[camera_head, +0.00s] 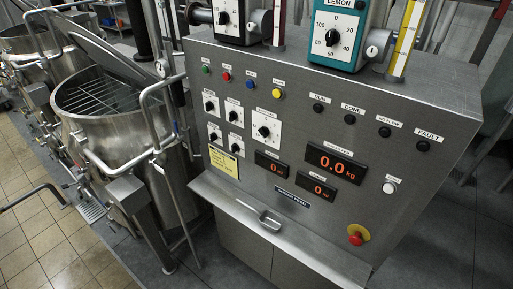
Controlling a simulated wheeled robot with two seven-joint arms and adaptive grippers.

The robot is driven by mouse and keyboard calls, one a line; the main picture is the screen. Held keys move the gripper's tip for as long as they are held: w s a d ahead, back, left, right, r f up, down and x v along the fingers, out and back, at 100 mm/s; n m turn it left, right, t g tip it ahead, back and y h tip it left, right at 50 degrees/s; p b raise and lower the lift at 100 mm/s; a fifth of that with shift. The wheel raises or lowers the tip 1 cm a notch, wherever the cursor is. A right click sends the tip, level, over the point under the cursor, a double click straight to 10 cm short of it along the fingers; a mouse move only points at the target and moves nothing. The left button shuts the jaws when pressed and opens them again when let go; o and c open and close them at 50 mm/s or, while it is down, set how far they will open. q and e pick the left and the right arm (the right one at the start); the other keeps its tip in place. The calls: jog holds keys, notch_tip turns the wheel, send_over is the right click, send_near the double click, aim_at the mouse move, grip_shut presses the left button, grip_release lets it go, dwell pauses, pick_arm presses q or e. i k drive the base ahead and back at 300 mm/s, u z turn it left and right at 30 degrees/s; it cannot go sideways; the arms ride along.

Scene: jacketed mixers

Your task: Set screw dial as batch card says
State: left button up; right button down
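A steel control panel (330,130) fills the middle. Its left part carries several small black dials on white plates, among them an upper-left dial (210,106) and a lower-right dial (235,147). A larger dial (265,131) sits to their right. Their labels are too small to read, so I cannot tell which is the screw dial. A yellow card (223,161) is fixed below the small dials; its writing is unreadable, and I cannot tell if it is the batch card. Neither of my grippers is in view.
A teal LEMON box (338,32) with a numbered dial and a white-faced unit (235,20) stand on top. Displays include one reading 0.0 kg (336,164). A red stop button (357,238) is lower right. A scoop (262,216) lies on the front ledge. Steel mixers (110,120) stand left.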

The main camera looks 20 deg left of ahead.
aim_at(232, 114)
jog(key=u, duration=0.85)
jog(key=k, duration=1.1)
jog(key=u, duration=0.6)
jog(key=i, duration=0.6)
jog(key=u, duration=0.15)
